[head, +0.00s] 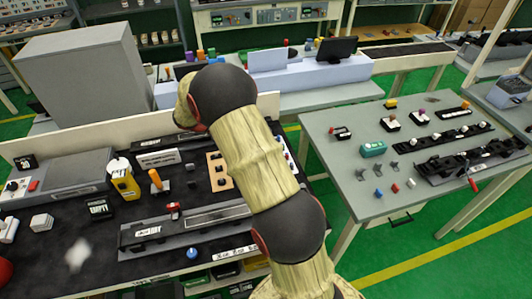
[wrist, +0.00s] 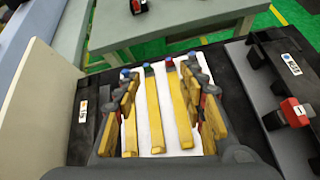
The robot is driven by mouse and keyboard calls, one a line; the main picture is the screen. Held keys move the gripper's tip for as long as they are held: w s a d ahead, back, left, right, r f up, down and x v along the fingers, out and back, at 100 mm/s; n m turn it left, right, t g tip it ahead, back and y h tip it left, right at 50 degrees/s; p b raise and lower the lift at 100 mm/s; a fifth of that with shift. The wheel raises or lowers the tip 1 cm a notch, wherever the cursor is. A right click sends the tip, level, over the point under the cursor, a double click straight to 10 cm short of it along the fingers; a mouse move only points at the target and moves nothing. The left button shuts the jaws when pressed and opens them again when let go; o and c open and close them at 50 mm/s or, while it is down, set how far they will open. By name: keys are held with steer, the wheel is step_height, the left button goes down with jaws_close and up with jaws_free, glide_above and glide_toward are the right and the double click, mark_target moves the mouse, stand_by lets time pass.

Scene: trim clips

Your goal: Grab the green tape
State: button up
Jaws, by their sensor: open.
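A green, blocky item (head: 373,149), which looks like the green tape, sits on the grey table (head: 345,190) at the right in the head view. It stands near the table's left side, well apart from my arm. In the wrist view I cannot make it out. My gripper (wrist: 165,82) shows in the wrist view with its yellowish fingers spread at left and right. It is open, and I see nothing held. Between the fingers is a white surface with long yellow pieces. In the head view my arm hides the gripper.
The dark workbench (head: 60,255) at the left carries a yellow bottle-like item (head: 123,180), an orange-handled tool (head: 155,179) and several fixtures. On the grey table, black rail fixtures (head: 445,138) and small coloured parts lie around the green item. A green-floored gap separates the tables.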

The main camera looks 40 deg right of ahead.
steer(key=d+f, duration=0.1)
steer(key=f, duration=0.1)
steer(key=w+d+f+n+h, duration=0.1)
steer(key=d+f, duration=0.1)
steer(key=w+d+f+n+g, duration=0.1)
steer(key=d+f, duration=0.1)
steer(key=f, duration=0.1)
steer(key=shift+f+h, duration=0.1)
steer(key=shift+h, duration=0.3)
steer(key=shift+d+f, duration=0.4)
steer(key=shift+f, duration=0.1)
steer(key=x, duration=0.2)
steer(key=b+x, duration=0.1)
steer(key=x, duration=0.2)
steer(key=b+x, duration=0.1)
steer(key=x, duration=0.1)
steer(key=shift+s+d+r, duration=0.25)
steer(key=shift+s, duration=0.15)
steer(key=c, duration=0.4)
jaws_close()
steer(key=shift+r, duration=0.1)
